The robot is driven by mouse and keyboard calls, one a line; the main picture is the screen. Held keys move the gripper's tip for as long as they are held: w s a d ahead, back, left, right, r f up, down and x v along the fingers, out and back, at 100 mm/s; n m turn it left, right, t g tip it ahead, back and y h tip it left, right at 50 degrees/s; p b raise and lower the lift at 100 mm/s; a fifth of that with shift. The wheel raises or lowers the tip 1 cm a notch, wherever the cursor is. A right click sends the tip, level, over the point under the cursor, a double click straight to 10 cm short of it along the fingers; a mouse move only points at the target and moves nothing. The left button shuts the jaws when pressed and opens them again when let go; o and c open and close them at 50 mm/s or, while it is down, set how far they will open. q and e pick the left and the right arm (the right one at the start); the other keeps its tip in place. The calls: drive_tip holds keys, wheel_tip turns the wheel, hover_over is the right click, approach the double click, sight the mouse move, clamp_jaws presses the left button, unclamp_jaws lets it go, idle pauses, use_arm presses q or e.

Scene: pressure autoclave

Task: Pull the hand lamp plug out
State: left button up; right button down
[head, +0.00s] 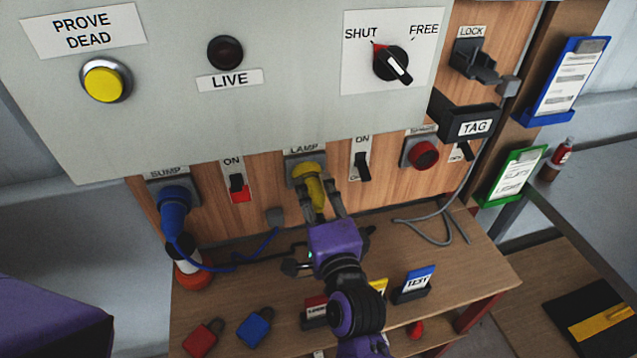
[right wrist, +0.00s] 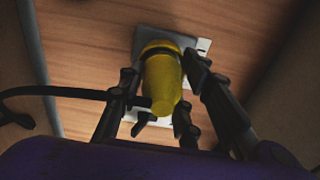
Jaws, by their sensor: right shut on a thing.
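The yellow hand lamp plug (head: 315,188) is at the socket under the LAMP label (head: 304,149) on the wooden panel. My right gripper (head: 325,205) has its fingers on both sides of the plug and is shut on it. In the right wrist view the plug (right wrist: 162,82) sits between the dark fingers (right wrist: 160,95), against a pale socket plate (right wrist: 136,115). A dark cable (right wrist: 60,92) runs off to the left. Whether the plug is fully seated cannot be told. My left gripper is not in view.
A blue plug (head: 175,211) sits in the SUMP socket to the left. Rocker switches (head: 363,167) flank the lamp socket. The wooden bench (head: 460,275) below holds a red padlock (head: 203,338), a blue padlock (head: 254,327) and a TEST card (head: 416,283). A grey cable loops at right.

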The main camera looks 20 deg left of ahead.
sight(320, 209)
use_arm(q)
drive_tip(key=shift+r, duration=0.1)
use_arm(e)
drive_tip(key=shift+s+d+r, duration=0.1)
drive_tip(key=shift+s+r, duration=0.05)
drive_tip(key=shift+r, duration=0.05)
drive_tip(key=shift+p+v, duration=0.4)
drive_tip(key=shift+v, duration=1)
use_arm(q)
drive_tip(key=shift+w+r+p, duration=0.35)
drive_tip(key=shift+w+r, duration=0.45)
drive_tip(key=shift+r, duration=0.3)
use_arm(e)
drive_tip(key=shift+v, duration=1.55)
